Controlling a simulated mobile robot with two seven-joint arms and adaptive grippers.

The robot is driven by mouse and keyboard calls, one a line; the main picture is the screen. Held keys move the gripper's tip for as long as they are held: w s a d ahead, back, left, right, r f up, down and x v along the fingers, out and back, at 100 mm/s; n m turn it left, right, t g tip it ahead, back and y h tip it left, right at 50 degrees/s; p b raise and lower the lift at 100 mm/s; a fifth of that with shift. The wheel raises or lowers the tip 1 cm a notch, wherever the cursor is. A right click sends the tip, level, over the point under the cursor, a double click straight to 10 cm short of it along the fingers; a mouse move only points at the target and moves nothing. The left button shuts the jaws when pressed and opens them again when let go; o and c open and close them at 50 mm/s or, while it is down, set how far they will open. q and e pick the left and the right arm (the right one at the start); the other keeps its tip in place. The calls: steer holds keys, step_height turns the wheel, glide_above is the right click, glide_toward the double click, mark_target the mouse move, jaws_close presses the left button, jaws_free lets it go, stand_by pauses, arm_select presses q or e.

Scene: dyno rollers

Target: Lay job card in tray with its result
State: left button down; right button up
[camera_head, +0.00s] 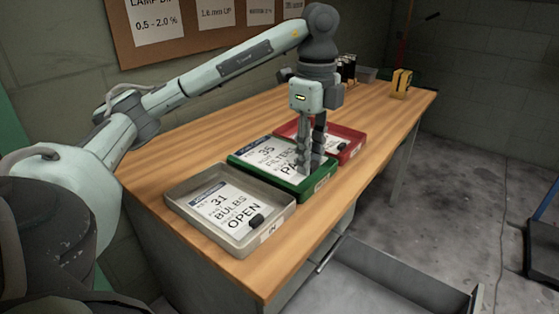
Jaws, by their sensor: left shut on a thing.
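A white job card (268,158) with "35", "FILTERS" and "PA…" on it lies in or just over the green tray (307,188), the middle of three trays. My left gripper (304,168) points down over the right part of this tray, shut at the card's right part. Its fingers hide the end of the last word and whatever small part they grip. Whether the card touches the tray floor I cannot tell. My right gripper is not in view.
A grey tray (183,212) in front holds a card (222,204) reading "31 BULBS OPEN" with a small black block (257,220) on it. A red tray (357,140) behind holds another card and black block. A yellow item (401,82) stands at the bench's far end. Bare bench (385,110) lies between.

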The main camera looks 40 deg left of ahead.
arm_select(q)
steer(key=shift+w+a, duration=0.15)
steer(key=shift+a, duration=0.05)
steer(key=w+a+f+b, duration=0.1)
steer(key=w+a+f, duration=0.1)
steer(key=w, duration=0.1)
steer(key=shift+a+f, duration=0.35)
steer(key=shift+f, duration=0.05)
steer(key=w+a+f, duration=0.2)
steer(key=w+a, duration=0.1)
steer(key=w+a+f+p, duration=0.1)
steer(key=w+f, duration=0.1)
steer(key=shift+w+a, duration=0.2)
steer(key=shift+a, duration=0.15)
step_height(320, 180, down, 4)
steer(key=shift+a+r, duration=0.1)
steer(key=shift+r, duration=0.15)
steer(key=shift+w+f, duration=0.1)
steer(key=shift+f, duration=0.15)
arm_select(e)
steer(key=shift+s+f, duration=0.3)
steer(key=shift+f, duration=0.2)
